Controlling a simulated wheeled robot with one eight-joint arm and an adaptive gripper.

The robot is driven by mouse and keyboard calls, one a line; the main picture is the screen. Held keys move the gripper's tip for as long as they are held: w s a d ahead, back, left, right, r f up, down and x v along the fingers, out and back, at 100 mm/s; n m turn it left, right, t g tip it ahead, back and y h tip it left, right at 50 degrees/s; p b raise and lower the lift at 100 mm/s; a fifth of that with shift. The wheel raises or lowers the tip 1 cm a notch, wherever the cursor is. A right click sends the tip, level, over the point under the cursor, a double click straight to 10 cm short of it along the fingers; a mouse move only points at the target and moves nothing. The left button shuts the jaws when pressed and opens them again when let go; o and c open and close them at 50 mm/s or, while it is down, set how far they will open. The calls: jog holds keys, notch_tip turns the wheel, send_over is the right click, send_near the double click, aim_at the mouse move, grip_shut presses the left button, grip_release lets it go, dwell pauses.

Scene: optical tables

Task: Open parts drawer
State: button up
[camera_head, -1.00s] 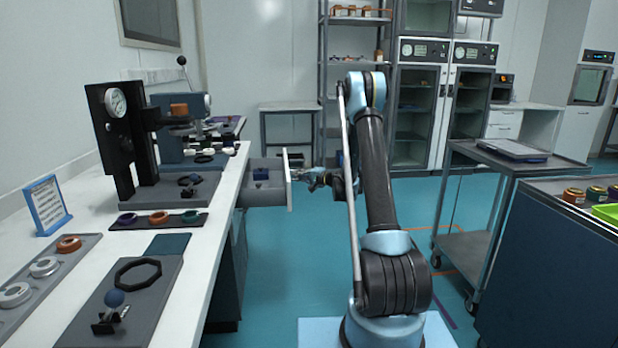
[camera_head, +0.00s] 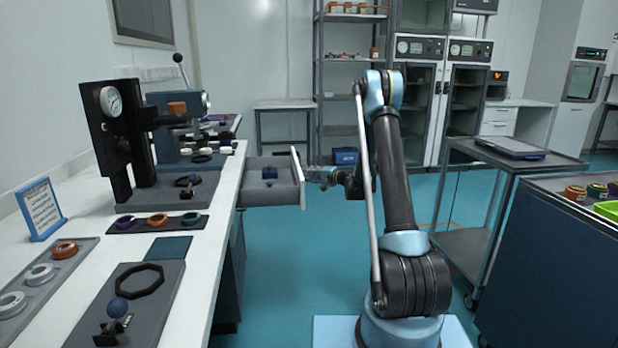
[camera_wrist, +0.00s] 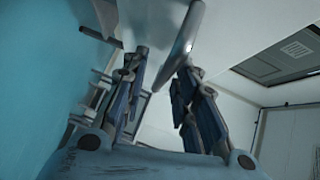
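The parts drawer (camera_head: 268,197) stands out from the right side of the white-topped bench, its light front panel (camera_head: 299,178) well clear of the cabinet. A small dark blue part (camera_head: 270,172) shows inside it. My gripper (camera_head: 314,174) is at the outer side of the front panel, at handle height. In the wrist view my gripper's two fingers (camera_wrist: 163,62) lie on either side of a pale bar, the drawer handle (camera_wrist: 182,40), with little gap. The exact contact at the fingertips is hard to see.
The bench (camera_head: 195,235) holds a press (camera_head: 120,140), ring trays and a sign along the left. A grey cart (camera_head: 500,165) and a dark cabinet (camera_head: 545,260) stand to the right. The teal floor (camera_head: 280,285) between bench and arm is clear.

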jog(key=shift+d+r, duration=0.1)
jog(key=v, duration=1.1)
jog(key=shift+s+d, duration=0.25)
jog(key=shift+d, duration=0.1)
